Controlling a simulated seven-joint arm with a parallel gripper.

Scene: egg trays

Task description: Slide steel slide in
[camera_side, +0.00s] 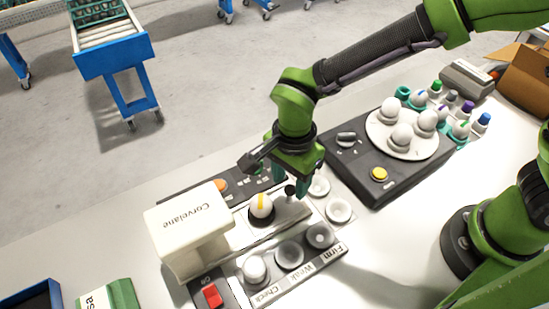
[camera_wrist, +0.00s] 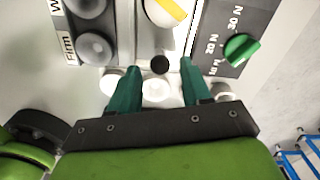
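The pale steel slide (camera_side: 293,209) extends out of the white Corvelane housing (camera_side: 190,228). A white egg with a yellow stripe (camera_side: 261,205) sits in a dark round seat on it; the egg's edge also shows in the wrist view (camera_wrist: 166,12). A black knob (camera_side: 290,190) stands at the slide's outer end and shows in the wrist view (camera_wrist: 160,64). My gripper (camera_side: 291,182) is open. In the wrist view its green fingertips (camera_wrist: 158,72) are on either side of the knob, with gaps between. I cannot tell their exact height.
Cups marked Check, Weak and Firm (camera_side: 289,255) line the front; Check holds an egg. A red button (camera_side: 212,296) is at lower left. A dial panel with a green knob (camera_wrist: 241,48) runs behind. A turntable (camera_side: 402,134) with several eggs stands at right.

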